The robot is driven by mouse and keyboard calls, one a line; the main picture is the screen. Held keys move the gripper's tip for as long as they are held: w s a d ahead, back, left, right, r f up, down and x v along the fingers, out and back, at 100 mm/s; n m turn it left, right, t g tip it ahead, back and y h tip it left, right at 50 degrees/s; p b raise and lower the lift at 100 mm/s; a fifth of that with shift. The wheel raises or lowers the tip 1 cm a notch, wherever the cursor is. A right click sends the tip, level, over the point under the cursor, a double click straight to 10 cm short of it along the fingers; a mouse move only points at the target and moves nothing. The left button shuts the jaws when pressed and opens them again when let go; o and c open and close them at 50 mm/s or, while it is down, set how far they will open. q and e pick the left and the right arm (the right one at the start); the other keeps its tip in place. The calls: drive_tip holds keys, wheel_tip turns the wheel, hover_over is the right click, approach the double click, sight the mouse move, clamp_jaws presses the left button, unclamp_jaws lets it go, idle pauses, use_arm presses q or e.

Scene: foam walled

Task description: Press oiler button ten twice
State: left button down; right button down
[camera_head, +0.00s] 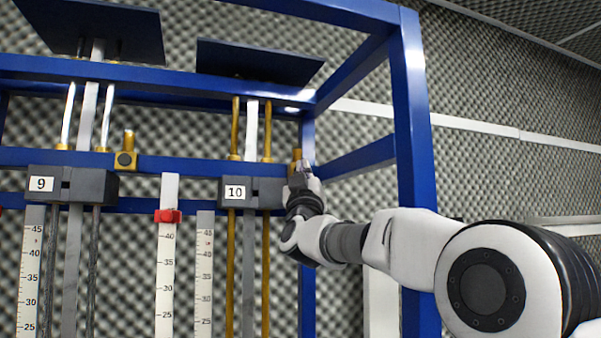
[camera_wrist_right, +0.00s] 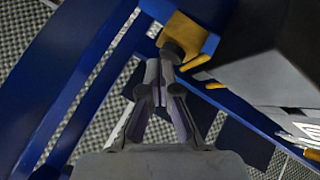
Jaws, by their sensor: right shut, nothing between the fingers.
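The block labelled 10 (camera_head: 237,191) is dark grey and sits on brass rods in the blue frame. Just right of it, a brass oiler (camera_head: 296,155) is mostly covered by my right gripper (camera_head: 302,170) in the head view. In the right wrist view the brass oiler (camera_wrist_right: 188,35) shows with its dark round button (camera_wrist_right: 172,53) facing my shut right gripper (camera_wrist_right: 166,72). The fingertips are at the button. I cannot tell whether they touch or press it. The fingers hold nothing. My left gripper is out of view.
A similar brass oiler (camera_head: 125,160) with a dark button is right of the block labelled 9 (camera_head: 42,184). A blue upright (camera_head: 413,120) stands close behind my right arm. Numbered scales (camera_head: 166,270) hang between the blocks. Grey foam covers the walls.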

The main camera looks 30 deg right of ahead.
drive_tip(key=shift+s+a+b, duration=0.15)
drive_tip(key=shift+s+b, duration=0.2)
drive_tip(key=shift+s, duration=0.25)
drive_tip(key=s+b, duration=0.2)
drive_tip(key=s+a+b, duration=0.1)
drive_tip(key=s+b, duration=0.1)
drive_tip(key=b, duration=0.1)
drive_tip(key=shift+s, duration=0.35)
drive_tip(key=shift+s, duration=0.1)
idle(1.5)
